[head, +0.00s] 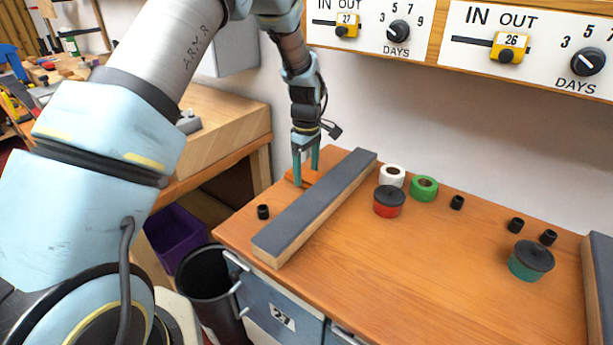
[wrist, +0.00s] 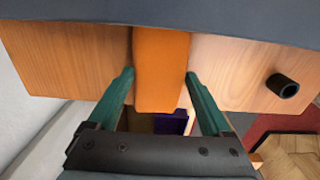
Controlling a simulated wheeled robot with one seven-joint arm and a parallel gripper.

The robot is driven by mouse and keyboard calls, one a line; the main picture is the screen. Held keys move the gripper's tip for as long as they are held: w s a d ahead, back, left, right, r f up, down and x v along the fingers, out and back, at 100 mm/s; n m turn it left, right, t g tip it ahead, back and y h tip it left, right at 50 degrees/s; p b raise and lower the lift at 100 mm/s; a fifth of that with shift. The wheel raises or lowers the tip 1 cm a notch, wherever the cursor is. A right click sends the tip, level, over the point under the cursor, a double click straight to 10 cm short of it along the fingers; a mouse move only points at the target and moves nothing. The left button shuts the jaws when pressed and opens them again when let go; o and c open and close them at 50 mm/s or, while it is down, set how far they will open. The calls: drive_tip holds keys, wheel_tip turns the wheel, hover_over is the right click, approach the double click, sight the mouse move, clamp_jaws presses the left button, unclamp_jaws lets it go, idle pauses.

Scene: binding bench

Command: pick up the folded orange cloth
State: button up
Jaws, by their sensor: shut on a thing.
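The folded orange cloth (wrist: 160,68) lies between the two teal fingers of my gripper (wrist: 160,76) in the wrist view. In the head view a small part of the cloth (head: 291,178) shows at the fingertips, behind the long grey-topped block. My gripper (head: 305,180) points down over the far left part of the bench and is shut on the cloth. The cloth's far end is cut off by the grey block in the wrist view. I cannot tell whether the cloth is clear of the bench top.
The long grey-topped block (head: 315,203) lies right beside my gripper. A small black cylinder (head: 263,212) stands left of it. White (head: 392,176) and green (head: 424,188) rolls and a red pot (head: 389,202) stand to the right. The bench's middle front (head: 400,265) is clear.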

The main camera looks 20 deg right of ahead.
drive_tip(key=shift+w+r+b, duration=0.1)
drive_tip(key=shift+b, duration=0.25)
drive_tip(key=shift+w+r+b, duration=0.15)
drive_tip(key=shift+r+b, duration=0.05)
drive_tip(key=shift+b, duration=0.1)
drive_tip(key=r+b, duration=0.1)
drive_tip(key=r, duration=0.1)
drive_tip(key=r+b, duration=0.1)
drive_tip(key=r, duration=0.3)
drive_tip(key=shift+w+a+r+b, duration=0.1)
drive_tip(key=shift+w+a+b, duration=0.25)
drive_tip(key=shift+b, duration=0.05)
drive_tip(key=w+a+b, duration=0.2)
drive_tip(key=w+a, duration=0.2)
drive_tip(key=w, duration=0.4)
drive_tip(key=w+a+b, duration=0.2)
drive_tip(key=w+a, duration=0.3)
drive_tip(key=w, duration=0.3)
drive_tip(key=shift+w, duration=0.2)
drive_tip(key=shift+r, duration=0.1)
